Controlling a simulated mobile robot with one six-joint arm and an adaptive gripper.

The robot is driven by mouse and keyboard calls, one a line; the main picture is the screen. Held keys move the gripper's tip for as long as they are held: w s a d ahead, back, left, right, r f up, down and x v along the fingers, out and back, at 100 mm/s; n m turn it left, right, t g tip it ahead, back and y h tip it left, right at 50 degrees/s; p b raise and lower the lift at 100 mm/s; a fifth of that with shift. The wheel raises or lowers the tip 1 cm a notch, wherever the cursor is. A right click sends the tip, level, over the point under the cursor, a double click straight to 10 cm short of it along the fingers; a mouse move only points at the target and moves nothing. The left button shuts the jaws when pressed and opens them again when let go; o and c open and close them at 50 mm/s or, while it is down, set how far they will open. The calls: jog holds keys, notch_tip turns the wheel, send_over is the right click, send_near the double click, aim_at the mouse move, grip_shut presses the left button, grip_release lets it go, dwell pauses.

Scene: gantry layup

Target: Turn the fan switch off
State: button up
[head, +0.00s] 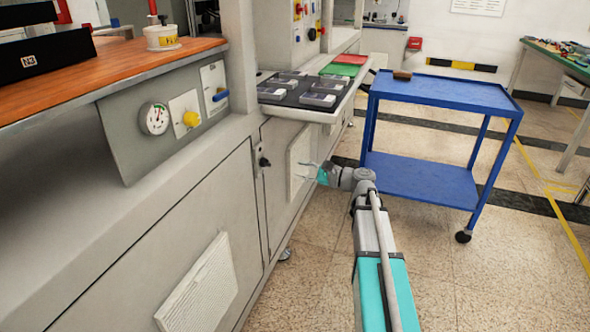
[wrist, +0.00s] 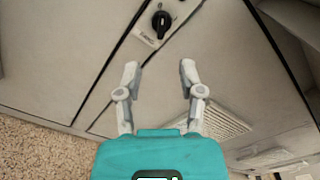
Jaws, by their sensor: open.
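A black rotary switch (wrist: 161,20) on a small pale label plate shows at the top of the wrist view, on a grey cabinet front. The label's text is too small to read surely. In the head view, a black knob (head: 264,162) sits on the cabinet front and appears to be the same switch. My gripper (wrist: 160,72) is open and empty, its two fingers spread below the switch in the wrist view. In the head view my gripper (head: 308,171) is to the right of the knob, apart from it. The knob's pointer direction is unclear.
A tray shelf (head: 318,115) juts out above my gripper. A blue cart (head: 440,90) stands to the right. A vent grille (head: 198,285) is low on the cabinet.

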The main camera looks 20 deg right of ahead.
aim_at(270, 164)
jog(key=shift+s+d, duration=0.1)
jog(key=shift+d, duration=0.05)
jog(key=d+m, duration=0.1)
jog(key=s+d+m, duration=0.1)
jog(key=shift+s+d+f, duration=0.15)
jog(key=shift+d, duration=0.15)
dwell(0.3)
jog(key=shift+a, duration=0.1)
jog(key=x, duration=1.3)
jog(key=shift+w+a, duration=0.3)
grip_shut()
